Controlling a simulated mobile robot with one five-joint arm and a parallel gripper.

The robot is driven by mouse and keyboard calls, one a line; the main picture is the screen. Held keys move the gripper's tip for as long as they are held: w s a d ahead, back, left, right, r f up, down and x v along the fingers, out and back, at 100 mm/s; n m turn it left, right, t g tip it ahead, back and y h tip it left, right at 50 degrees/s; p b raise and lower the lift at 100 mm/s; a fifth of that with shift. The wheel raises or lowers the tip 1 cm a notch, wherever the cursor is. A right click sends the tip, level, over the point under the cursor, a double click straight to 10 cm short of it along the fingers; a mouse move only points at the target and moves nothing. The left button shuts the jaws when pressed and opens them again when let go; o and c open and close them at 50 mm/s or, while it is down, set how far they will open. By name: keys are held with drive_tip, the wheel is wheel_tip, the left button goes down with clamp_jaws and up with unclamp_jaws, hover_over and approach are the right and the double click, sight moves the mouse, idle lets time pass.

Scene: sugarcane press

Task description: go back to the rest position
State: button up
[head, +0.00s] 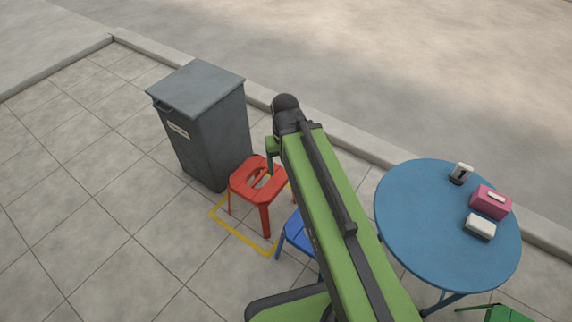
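My green and black arm (325,195) reaches from the bottom of the head view up towards the middle. At its far end is a dark rounded joint, and a short green part hangs down there. My gripper (270,163) is at this end, in front of the red stool (248,182) in the picture. Its fingers are too small and too covered to tell whether they are open or shut. Whether it touches the stool or holds anything cannot be told.
A grey lidded bin (208,135) stands behind the red stool, near the kerb. Yellow floor marking (238,237) runs by the stool. A blue stool (296,232) is partly behind my arm. A round blue table (430,235) at right bears a pink box (490,203) and small items. Left paving is clear.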

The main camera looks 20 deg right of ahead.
wheel_tip(320, 180, up, 25)
drive_tip(key=p, duration=2.5)
drive_tip(key=shift+r, duration=0.2)
